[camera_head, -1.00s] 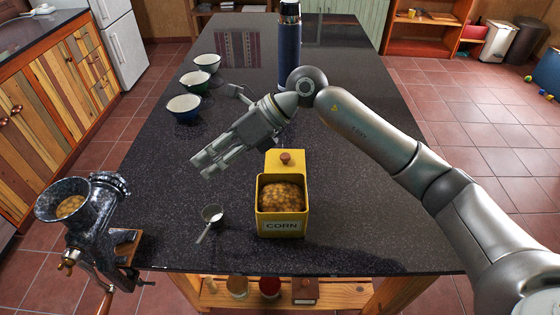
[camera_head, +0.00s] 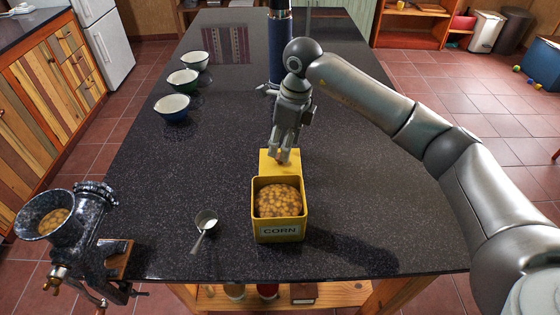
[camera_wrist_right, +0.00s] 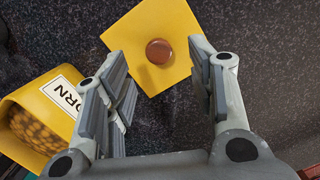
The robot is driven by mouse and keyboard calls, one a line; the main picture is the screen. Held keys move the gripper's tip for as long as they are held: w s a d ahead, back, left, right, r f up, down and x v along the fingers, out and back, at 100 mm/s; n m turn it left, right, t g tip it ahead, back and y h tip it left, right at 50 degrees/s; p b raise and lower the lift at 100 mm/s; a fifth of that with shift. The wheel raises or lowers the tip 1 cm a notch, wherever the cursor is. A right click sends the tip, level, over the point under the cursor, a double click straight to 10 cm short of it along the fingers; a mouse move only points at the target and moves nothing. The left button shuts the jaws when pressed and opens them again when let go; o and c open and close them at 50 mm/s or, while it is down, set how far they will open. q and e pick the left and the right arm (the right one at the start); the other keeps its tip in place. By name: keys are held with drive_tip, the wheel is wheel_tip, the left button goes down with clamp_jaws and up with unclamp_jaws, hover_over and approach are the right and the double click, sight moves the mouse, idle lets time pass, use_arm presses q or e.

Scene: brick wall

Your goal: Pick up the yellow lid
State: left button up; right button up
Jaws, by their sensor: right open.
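The yellow lid (camera_head: 268,164) is a square plate just behind the yellow corn box (camera_head: 278,231). Its round brown knob (camera_wrist_right: 159,51) shows clearly in the right wrist view, where the lid (camera_wrist_right: 142,24) is turned at an angle to the gripper. My right gripper (camera_head: 283,152) points down over the lid and partly hides it in the head view. In the right wrist view the gripper (camera_wrist_right: 160,72) is open, with the knob between the fingers toward their tips. Whether the fingers touch the lid cannot be told. My left gripper is not in view.
The corn box is full and open, close to the gripper in the right wrist view (camera_wrist_right: 68,98). A scoop (camera_head: 204,226) lies left of it. A grinder (camera_head: 88,232) stands at the left edge. Several bowls (camera_head: 172,107) and a dark blue bottle (camera_head: 279,48) stand farther back.

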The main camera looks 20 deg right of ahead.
drive_tip(key=f, duration=0.1)
drive_tip(key=f+p, duration=0.1)
drive_tip(key=f, duration=0.1)
drive_tip(key=shift+w+a+f, duration=0.2)
drive_tip(key=shift+a+f, duration=0.1)
drive_tip(key=shift+a, duration=0.05)
drive_tip(key=shift+w+f, duration=0.1)
drive_tip(key=shift+f, duration=0.25)
drive_tip(key=shift+c, duration=0.3)
drive_tip(key=c, duration=1)
drive_tip(key=shift+c, duration=0.2)
drive_tip(key=shift+r, duration=0.2)
